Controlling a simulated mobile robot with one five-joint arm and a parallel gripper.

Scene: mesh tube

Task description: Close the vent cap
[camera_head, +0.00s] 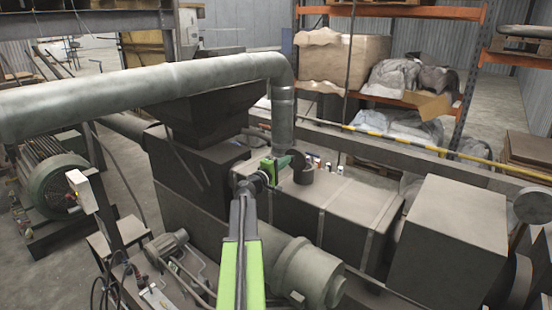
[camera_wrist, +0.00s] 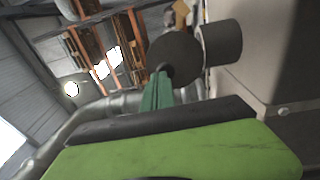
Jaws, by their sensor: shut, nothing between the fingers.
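The vent is a short dark cylinder (camera_head: 304,174) on top of the long grey machine box, and it also shows in the wrist view (camera_wrist: 222,42). Its cap (camera_head: 297,159) is a dark round disc standing tilted open at the vent's rim. In the wrist view the cap (camera_wrist: 176,52) is beside the cylinder's mouth. My gripper (camera_head: 281,163) is just left of the cap, its green fingers shut and empty. In the wrist view the fingertips (camera_wrist: 162,76) overlap the cap's lower edge; I cannot tell whether they touch it. The hinge is not clear.
A thick grey pipe (camera_head: 170,85) crosses the left and bends down (camera_head: 282,120) close behind my gripper. A dark hopper (camera_head: 215,110) stands left of it. A large box (camera_head: 450,240) stands to the right.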

